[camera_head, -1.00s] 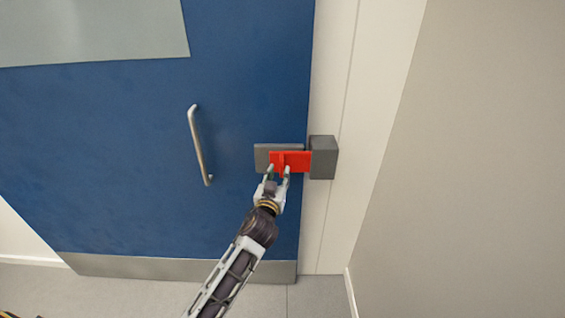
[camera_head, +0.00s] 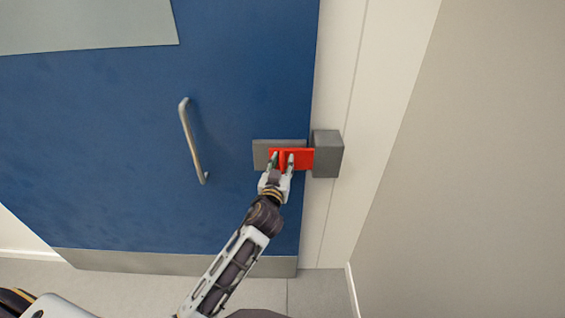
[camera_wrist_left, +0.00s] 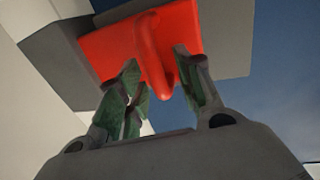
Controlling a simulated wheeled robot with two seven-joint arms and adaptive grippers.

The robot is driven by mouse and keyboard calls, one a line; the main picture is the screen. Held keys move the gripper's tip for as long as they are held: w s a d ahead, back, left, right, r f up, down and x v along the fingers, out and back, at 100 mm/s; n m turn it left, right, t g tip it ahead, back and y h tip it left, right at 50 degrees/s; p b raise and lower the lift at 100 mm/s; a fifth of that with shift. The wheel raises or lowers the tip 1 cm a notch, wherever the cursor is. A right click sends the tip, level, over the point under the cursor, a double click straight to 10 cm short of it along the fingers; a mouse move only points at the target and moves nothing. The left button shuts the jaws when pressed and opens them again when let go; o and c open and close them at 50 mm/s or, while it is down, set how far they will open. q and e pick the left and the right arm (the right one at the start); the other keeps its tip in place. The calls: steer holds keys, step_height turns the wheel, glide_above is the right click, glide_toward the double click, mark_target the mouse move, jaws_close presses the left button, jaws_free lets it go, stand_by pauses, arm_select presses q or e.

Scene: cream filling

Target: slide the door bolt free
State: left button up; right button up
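The red door bolt (camera_head: 301,160) lies across a grey plate (camera_head: 261,153) on the blue door, and its right end meets the grey block (camera_head: 327,154) on the door frame. My left gripper (camera_head: 281,161) is at the bolt, open, with one finger on each side of the bolt's raised red knob. In the left wrist view the knob (camera_wrist_left: 152,50) hangs between the two green-padded fingertips (camera_wrist_left: 158,85), with gaps on both sides. My right gripper does not show.
The blue door (camera_head: 110,170) carries a metal pull handle (camera_head: 191,140) left of the bolt. A beige wall (camera_head: 480,170) stands close on the right. The door area between handle and bolt is clear.

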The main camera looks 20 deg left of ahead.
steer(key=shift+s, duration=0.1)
arm_select(q)
jaws_close()
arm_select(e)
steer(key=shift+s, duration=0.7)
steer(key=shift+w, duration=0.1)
